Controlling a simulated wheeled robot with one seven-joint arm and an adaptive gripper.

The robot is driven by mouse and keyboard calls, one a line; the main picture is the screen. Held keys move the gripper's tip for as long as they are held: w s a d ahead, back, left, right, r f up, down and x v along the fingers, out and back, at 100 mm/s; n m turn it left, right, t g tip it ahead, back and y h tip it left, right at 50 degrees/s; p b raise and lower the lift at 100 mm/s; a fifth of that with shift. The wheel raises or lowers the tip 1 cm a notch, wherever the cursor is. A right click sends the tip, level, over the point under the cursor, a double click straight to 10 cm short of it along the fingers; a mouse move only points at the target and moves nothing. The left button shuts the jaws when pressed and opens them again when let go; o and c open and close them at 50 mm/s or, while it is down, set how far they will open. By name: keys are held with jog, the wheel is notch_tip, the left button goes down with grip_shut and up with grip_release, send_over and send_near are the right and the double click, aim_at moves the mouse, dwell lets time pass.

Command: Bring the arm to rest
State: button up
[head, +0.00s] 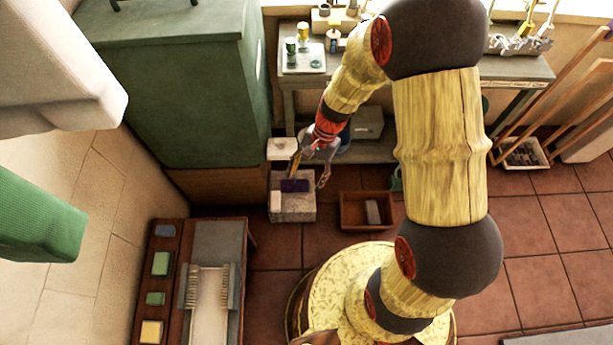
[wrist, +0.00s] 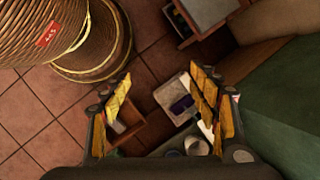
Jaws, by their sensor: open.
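My arm reaches up from my base and over toward the back of the patio in the head view. My gripper (head: 309,168) hangs at its end, pointing down above a pale stone block (head: 293,210). In the wrist view my gripper (wrist: 161,88) has its two yellow-padded fingers spread wide apart with nothing between them. A dark purple object (head: 295,186) lies on the stone block, below the fingers. It also shows in the wrist view (wrist: 181,103), apart from both fingers.
A wooden crate (head: 350,222) holding a grey block stands right of the stone block. A green cabinet (head: 180,90) rises at the left. A workbench (head: 455,68) with small items stands behind. A wooden bench (head: 165,290) with sponge-like blocks is front left.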

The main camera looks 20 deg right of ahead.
dwell(0.4)
jog(key=s+d+r+n+t+h, duration=0.1)
jog(key=s+d+r+n+t, duration=0.1)
jog(key=r, duration=0.8)
jog(key=s+d+r+n+t+h, duration=0.1)
jog(key=s+d+r+n+t, duration=0.1)
jog(key=s+r, duration=0.4)
jog(key=s+d+r+n+t+h, duration=0.1)
jog(key=s+r+n, duration=0.4)
jog(key=r, duration=1.1)
jog(key=shift+d+r+t+h, duration=0.25)
jog(key=shift+d+t+h, duration=0.15)
jog(key=shift+d+t, duration=0.65)
jog(key=shift+a+f, duration=0.1)
jog(key=shift+a, duration=0.05)
